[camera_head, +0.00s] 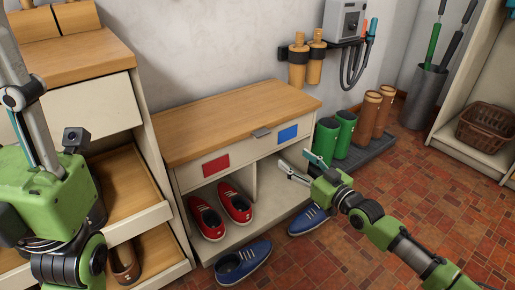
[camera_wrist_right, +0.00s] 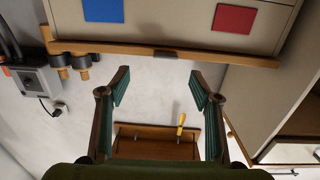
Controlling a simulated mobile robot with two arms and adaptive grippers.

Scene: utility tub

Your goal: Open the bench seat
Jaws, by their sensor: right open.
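The bench seat has a wooden lid (camera_head: 235,118) lying flat and closed on a cream body, with a small grey handle (camera_head: 261,133) at the lid's front edge. My right gripper (camera_head: 301,167) is open and empty, in front of the bench's right half and below the handle, apart from it. In the right wrist view, the open fingers (camera_wrist_right: 158,88) have nothing between them. The lid's edge (camera_wrist_right: 110,48) and the dark handle (camera_wrist_right: 167,54) show upside down beyond them. My left gripper (camera_head: 22,120) is at the left edge, partly cut off; its jaw state is unclear.
Red shoes (camera_head: 236,203) sit in the bench's lower compartment. Blue shoes (camera_head: 243,262) lie on the tiled floor in front. Green boots (camera_head: 326,140) and brown boots stand on a dark tray at right. A cabinet with open drawers (camera_head: 140,215) stands at left. Floor at right is clear.

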